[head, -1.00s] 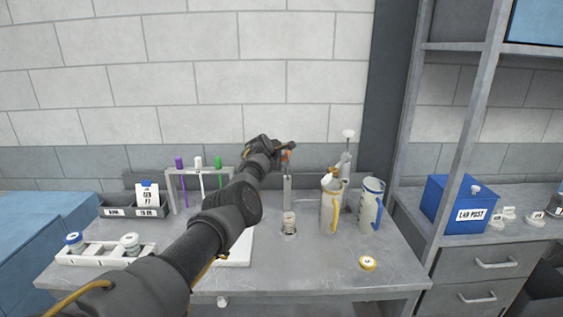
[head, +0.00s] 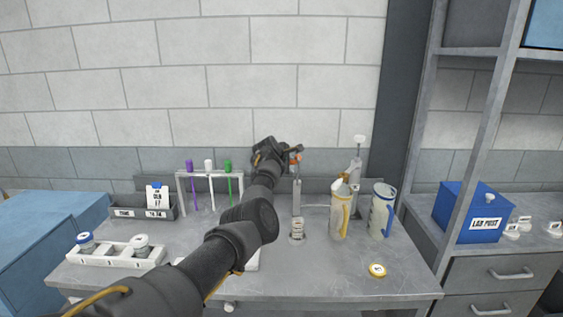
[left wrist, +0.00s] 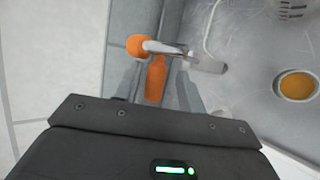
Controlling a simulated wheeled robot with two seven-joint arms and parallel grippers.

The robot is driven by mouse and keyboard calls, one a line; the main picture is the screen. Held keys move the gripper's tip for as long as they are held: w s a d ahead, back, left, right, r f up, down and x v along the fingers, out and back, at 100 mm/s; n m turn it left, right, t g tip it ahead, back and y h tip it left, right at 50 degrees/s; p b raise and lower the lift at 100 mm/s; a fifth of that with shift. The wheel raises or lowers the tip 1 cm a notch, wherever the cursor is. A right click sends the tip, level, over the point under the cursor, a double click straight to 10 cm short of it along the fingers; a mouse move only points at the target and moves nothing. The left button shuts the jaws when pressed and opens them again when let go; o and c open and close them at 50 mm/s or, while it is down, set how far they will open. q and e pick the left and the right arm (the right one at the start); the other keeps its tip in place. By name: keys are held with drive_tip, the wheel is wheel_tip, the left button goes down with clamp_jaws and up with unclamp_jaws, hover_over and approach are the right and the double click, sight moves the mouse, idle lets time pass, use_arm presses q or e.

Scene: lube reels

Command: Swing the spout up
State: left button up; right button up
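A slim grey post (head: 297,198) stands at the back of the workbench, with orange parts (head: 296,158) at its top. In the left wrist view a metal spout-like rod (left wrist: 165,47) has an orange knob (left wrist: 137,46) at one end, and an orange piece (left wrist: 157,80) lies just below it. My left gripper (head: 288,157) is at the post's top. In the left wrist view its fingers (left wrist: 158,92) are apart, on either side of the orange piece, with gaps showing. Whether they touch it is unclear. My right gripper is not in view.
A jug with a yellow handle (head: 340,210) and one with a blue handle (head: 382,212) stand right of the post. A small ribbed cylinder (head: 297,230) is in front. A rack with coloured rods (head: 180,192) is at left.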

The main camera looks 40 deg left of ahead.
use_arm(q)
drive_tip(key=b+v, duration=0.2)
drive_tip(key=v, duration=0.7)
drive_tip(key=shift+f, duration=0.1)
idle(0.3)
